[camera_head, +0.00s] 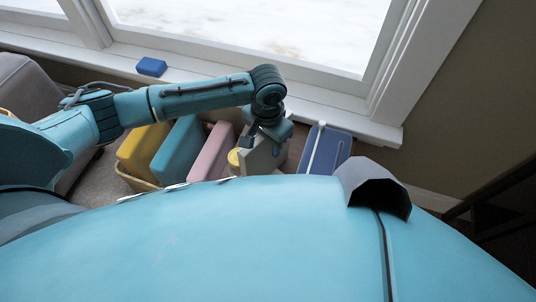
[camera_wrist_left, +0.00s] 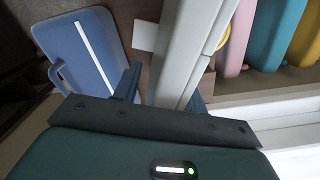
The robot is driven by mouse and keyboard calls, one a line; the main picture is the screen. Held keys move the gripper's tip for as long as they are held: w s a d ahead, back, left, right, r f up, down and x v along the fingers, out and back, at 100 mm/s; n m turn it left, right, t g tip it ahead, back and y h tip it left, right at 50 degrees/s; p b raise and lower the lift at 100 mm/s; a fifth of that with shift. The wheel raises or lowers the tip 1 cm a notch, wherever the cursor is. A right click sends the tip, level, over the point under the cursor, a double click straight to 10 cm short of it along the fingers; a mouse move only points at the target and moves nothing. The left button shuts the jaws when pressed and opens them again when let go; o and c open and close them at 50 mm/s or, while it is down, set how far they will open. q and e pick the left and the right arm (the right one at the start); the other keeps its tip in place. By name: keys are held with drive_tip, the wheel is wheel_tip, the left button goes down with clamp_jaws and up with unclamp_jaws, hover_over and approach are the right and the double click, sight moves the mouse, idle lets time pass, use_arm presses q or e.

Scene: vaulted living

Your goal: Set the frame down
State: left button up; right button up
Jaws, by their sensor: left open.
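A pale grey, flat-sided piece, which looks like the frame (camera_head: 264,160), stands on the floor side below the window, between a pink item and a blue case. In the left wrist view the frame (camera_wrist_left: 183,50) runs between the two fingers of my left gripper (camera_wrist_left: 164,95). My left gripper (camera_head: 262,138) is open around its upper edge, with a finger on each side. Whether a finger touches it I cannot tell. My own body hides the frame's lower part in the head view. My right gripper is not in view.
A small blue box (camera_head: 151,67) sits on the windowsill (camera_head: 200,75).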

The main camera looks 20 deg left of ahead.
use_arm(q)
drive_tip(key=shift+f, duration=0.2)
idle(0.3)
drive_tip(key=shift+c, duration=0.3)
clamp_jaws()
drive_tip(key=shift+r, duration=0.1)
idle(0.9)
